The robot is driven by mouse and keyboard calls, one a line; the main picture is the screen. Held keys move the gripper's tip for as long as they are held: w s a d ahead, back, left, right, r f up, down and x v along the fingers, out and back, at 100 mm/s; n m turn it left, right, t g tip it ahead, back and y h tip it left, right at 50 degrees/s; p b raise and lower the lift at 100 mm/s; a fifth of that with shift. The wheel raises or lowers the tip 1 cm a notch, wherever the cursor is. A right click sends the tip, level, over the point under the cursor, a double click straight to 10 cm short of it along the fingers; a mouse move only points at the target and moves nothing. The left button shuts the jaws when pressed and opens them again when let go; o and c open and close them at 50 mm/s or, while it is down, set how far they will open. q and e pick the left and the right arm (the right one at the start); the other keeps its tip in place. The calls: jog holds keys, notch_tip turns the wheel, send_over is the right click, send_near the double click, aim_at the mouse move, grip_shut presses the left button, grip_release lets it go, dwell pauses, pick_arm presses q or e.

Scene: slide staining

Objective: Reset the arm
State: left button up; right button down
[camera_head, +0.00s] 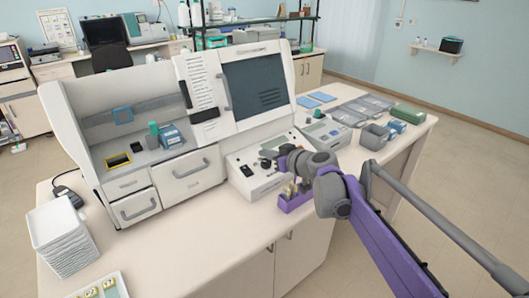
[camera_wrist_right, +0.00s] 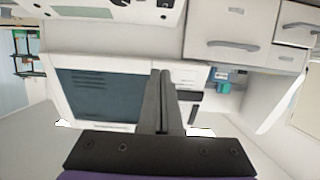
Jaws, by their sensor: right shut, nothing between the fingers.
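My right arm comes in from the lower right in the head view, with grey joints and a purple link. Its gripper (camera_head: 268,159) is small there, in front of the staining machine's control panel and above the bench. In the right wrist view the right gripper's two dark fingers (camera_wrist_right: 160,101) lie together, with nothing between them. Behind them the white staining machine (camera_wrist_right: 192,55) appears upside down. My left gripper is not in the head view.
The large white staining machine (camera_head: 205,85) stands on the bench. A purple rack (camera_head: 294,200) sits close below the right gripper. Stacked white trays (camera_head: 60,238) stand at the left. Grey boxes (camera_head: 375,135) and a green box (camera_head: 407,114) lie at the right. The front bench top is mostly clear.

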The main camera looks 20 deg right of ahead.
jog(key=s+a+f+m+g, duration=0.1)
jog(key=s+a+f+g, duration=0.3)
jog(key=s, duration=0.5)
jog(key=s+a+f+g, duration=0.1)
jog(key=s+a+f, duration=0.4)
jog(key=s, duration=0.5)
jog(key=s+d+f+m+g+h, duration=0.1)
jog(key=s+f+h, duration=0.1)
jog(key=s+f, duration=0.4)
jog(key=s+d+f+m+g+h, duration=0.2)
jog(key=s+f, duration=0.3)
jog(key=s, duration=0.7)
jog(key=shift+d+f+h, duration=0.3)
jog(key=shift+f+h, duration=0.05)
jog(key=shift+h, duration=0.15)
